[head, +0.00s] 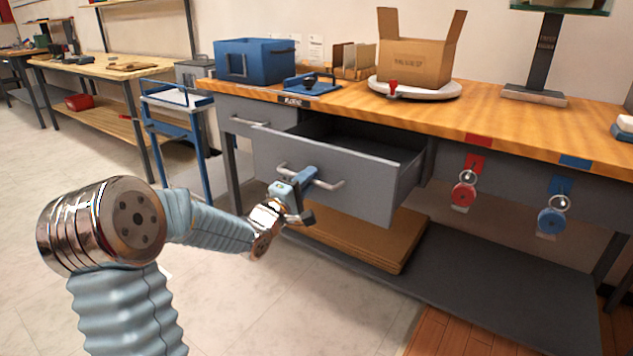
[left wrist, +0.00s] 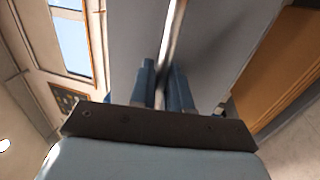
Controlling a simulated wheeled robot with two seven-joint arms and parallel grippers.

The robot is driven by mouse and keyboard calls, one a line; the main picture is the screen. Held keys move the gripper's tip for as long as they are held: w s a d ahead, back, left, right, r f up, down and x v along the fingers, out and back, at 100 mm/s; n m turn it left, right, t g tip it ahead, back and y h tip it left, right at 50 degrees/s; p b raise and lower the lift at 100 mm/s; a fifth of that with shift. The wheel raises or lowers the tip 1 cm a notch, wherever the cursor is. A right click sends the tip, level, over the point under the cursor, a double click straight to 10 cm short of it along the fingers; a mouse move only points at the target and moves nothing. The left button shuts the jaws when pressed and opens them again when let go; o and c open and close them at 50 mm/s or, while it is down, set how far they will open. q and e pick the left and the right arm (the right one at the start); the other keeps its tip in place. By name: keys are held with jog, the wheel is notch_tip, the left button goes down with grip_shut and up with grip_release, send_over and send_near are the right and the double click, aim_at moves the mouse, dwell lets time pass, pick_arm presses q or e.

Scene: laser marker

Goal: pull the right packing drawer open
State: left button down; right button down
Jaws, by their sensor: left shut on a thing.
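The right packing drawer (head: 350,175) is a grey drawer under the wooden bench top. It stands pulled out well beyond the bench front, and its dark inside shows. Its silver bar handle (head: 328,184) runs across the front. My left gripper (head: 302,190) is shut on this handle near its left part. In the left wrist view the two blue fingers (left wrist: 165,88) close on both sides of the bar handle (left wrist: 173,35), with the grey drawer front (left wrist: 215,40) behind. The fingers hide part of the handle. My right gripper does not show.
A closed grey drawer (head: 238,121) sits left of the open one. A lower shelf (head: 470,285) holds flat brown cardboard (head: 370,235). Red (head: 463,195) and blue (head: 551,221) tags hang at the right. A blue cart (head: 180,125) stands at the left. The floor in front is clear.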

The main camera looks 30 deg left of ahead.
pick_arm(q)
jog(key=r+v, duration=0.1)
jog(key=v, duration=0.6)
jog(key=shift+s+b, duration=0.35)
jog(key=shift+s, duration=0.15)
jog(key=shift+a+r, duration=0.1)
jog(key=shift+r, duration=0.05)
jog(key=c, duration=1.3)
grip_release()
jog(key=b+v, duration=0.1)
jog(key=v, duration=1.2)
jog(key=shift+s+b, duration=0.35)
